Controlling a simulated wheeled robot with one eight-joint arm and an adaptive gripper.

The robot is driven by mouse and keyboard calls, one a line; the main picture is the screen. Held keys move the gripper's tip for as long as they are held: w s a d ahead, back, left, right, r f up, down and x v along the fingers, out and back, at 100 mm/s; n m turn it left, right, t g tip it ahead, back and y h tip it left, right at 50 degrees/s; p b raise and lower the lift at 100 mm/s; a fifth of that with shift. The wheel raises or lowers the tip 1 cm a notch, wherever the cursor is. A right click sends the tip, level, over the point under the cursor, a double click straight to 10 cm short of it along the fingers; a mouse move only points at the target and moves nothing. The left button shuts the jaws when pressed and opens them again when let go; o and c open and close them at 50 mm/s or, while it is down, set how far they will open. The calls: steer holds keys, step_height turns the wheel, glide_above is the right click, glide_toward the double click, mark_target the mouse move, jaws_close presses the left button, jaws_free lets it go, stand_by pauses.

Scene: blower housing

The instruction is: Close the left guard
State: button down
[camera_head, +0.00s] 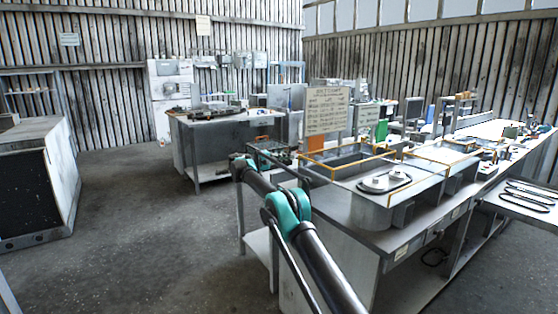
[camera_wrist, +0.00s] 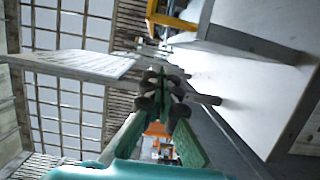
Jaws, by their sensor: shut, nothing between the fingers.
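A housing with yellow-edged guard frames stands on the grey bench in the head view. The left guard (camera_head: 345,163) appears as the yellow-edged frame at its left end, behind two pale round parts; I cannot tell its exact hinge position. My gripper (camera_wrist: 161,85) is shut and empty in the wrist view, its dark fingertips together. A yellow edge (camera_wrist: 172,21) and a grey post show beyond and above the fingers there, apart from them. In the head view my arm reaches to the bench's left end, and the fingers are hard to make out.
A sign board (camera_head: 327,109) stands behind the housing; it also shows at the wrist view's left (camera_wrist: 90,63). The bench (camera_head: 345,208) runs away to the right. A side tray (camera_head: 520,203) holds dark belts. Open floor (camera_head: 150,220) lies left of my arm.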

steer(key=shift+s+d, duration=0.7)
steer(key=shift+d, duration=0.2)
steer(key=shift+s+d, duration=0.7)
steer(key=shift+d, duration=0.2)
